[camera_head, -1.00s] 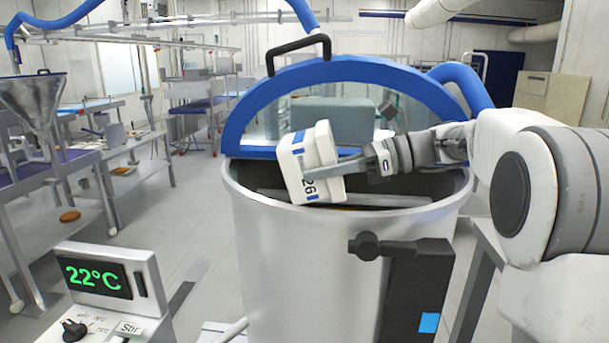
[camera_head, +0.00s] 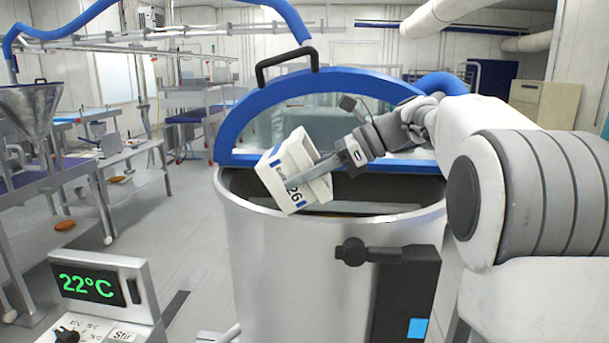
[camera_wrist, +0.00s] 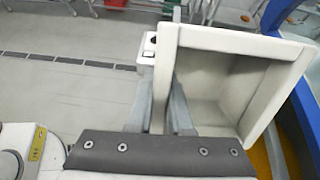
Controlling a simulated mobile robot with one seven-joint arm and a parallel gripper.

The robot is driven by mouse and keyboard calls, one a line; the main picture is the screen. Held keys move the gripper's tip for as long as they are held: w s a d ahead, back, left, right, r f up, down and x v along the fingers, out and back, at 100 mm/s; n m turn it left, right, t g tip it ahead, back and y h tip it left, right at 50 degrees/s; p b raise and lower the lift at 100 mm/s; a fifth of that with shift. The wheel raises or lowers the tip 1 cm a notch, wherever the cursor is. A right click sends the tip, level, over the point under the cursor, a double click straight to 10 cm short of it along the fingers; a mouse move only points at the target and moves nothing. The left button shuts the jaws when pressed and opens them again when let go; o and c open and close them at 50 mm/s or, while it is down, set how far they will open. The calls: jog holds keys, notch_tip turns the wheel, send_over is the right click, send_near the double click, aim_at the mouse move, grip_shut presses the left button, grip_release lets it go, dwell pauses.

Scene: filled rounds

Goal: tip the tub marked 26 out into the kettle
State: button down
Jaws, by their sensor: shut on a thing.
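The white tub marked 26 (camera_head: 296,160) is tilted over the left part of the kettle's open mouth, its number side slanting down to the right. My gripper (camera_head: 290,180) is shut on the tub from the right. In the wrist view my gripper (camera_wrist: 165,90) has its grey fingers at one wall of the tub (camera_wrist: 262,45). Something yellowish shows inside the kettle.
A control box reading 22°C (camera_head: 92,285) stands at the front left. A black latch block (camera_head: 400,290) sits on the kettle's front. A steel funnel (camera_head: 32,105) and benches line the left side. The floor (camera_head: 185,235) between is mostly clear.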

jog(key=h, duration=0.1)
jog(key=a+h, duration=0.1)
jog(key=h, duration=0.1)
jog(key=shift+r+h+p, duration=0.2)
jog(key=shift+h+p, duration=0.1)
jog(key=shift+p, duration=0.85)
jog(key=shift+a+f+g+h+p, duration=0.15)
jog(key=shift+f+g+h+p, duration=0.25)
jog(key=shift+h, duration=0.9)
jog(key=shift+w+r+h, duration=0.2)
jog(key=shift+r+h, duration=0.15)
jog(key=shift+h, duration=0.65)
jog(key=r+h, duration=0.2)
jog(key=h, duration=0.1)
jog(key=shift+s+d+r+g+h, duration=0.1)
jog(key=shift+d+r+g+h, duration=0.2)
jog(key=shift+d+g, duration=0.1)
jog(key=s+a+b, duration=0.2)
jog(key=s+b, duration=0.5)
jog(key=s, duration=0.7)
jog(key=shift+a+b, duration=0.25)
jog(key=shift+b, duration=0.15)
